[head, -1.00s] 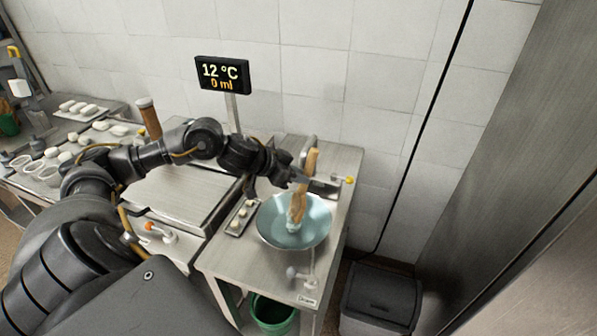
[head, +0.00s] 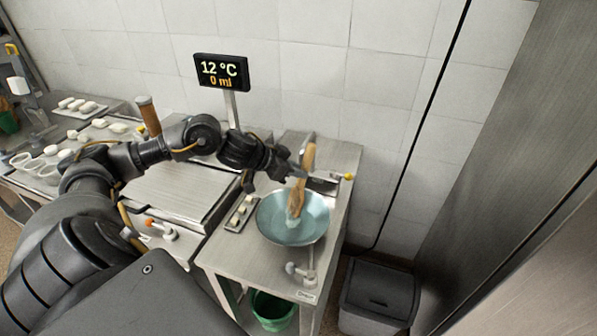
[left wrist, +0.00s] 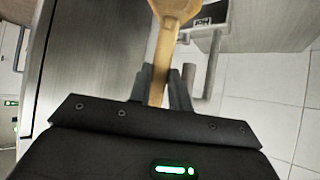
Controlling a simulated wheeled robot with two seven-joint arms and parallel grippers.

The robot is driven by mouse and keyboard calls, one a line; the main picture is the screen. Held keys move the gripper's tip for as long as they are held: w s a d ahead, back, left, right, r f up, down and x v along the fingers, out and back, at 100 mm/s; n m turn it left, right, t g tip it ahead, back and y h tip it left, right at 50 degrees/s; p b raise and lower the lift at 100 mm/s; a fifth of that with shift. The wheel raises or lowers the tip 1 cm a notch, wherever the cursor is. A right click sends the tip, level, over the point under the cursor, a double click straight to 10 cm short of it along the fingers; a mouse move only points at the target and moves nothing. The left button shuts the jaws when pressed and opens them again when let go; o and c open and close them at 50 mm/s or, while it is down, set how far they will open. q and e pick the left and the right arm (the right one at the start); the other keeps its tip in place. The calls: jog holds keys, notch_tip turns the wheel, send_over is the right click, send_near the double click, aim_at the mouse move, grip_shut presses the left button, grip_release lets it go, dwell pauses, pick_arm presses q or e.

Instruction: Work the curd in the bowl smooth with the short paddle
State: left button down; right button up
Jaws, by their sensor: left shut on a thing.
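A wooden paddle (head: 297,196) stands tilted in the pale blue bowl (head: 268,226), its lower end inside the bowl. My left gripper (head: 301,175) is shut on the paddle, above the bowl's far side. In the left wrist view the paddle (left wrist: 167,45) runs up from between the fingers of my left gripper (left wrist: 162,88) and widens at the top. A pale, wet-looking mass (head: 293,220) shows around the paddle's lower end; I cannot tell how smooth it is. My right gripper is not in view.
The bowl is on a steel table (head: 230,258) with a small tray (head: 240,213) of white pieces at its left. A tap (head: 300,272) is at the front edge. A display (head: 222,72) reads 12 °C and 0 ml. A green bucket (head: 272,310) and a grey bin (head: 378,297) stand below.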

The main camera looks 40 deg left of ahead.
pick_arm(q)
jog(key=shift+s+d+p, duration=0.3)
jog(key=shift+d+p, duration=0.15)
jog(key=shift+p, duration=0.1)
jog(key=shift+s+d+r, duration=0.1)
jog(key=shift+s+d, duration=0.1)
jog(key=shift+d, duration=0.25)
jog(key=shift+a, duration=0.15)
jog(key=shift+w+a, duration=0.45)
jog(key=shift+a, duration=0.35)
jog(key=shift+d+p, duration=0.1)
jog(key=shift+p, duration=0.2)
jog(key=shift+s+d+p, duration=0.45)
jog(key=shift+d+p, duration=0.25)
jog(key=shift+d, duration=0.1)
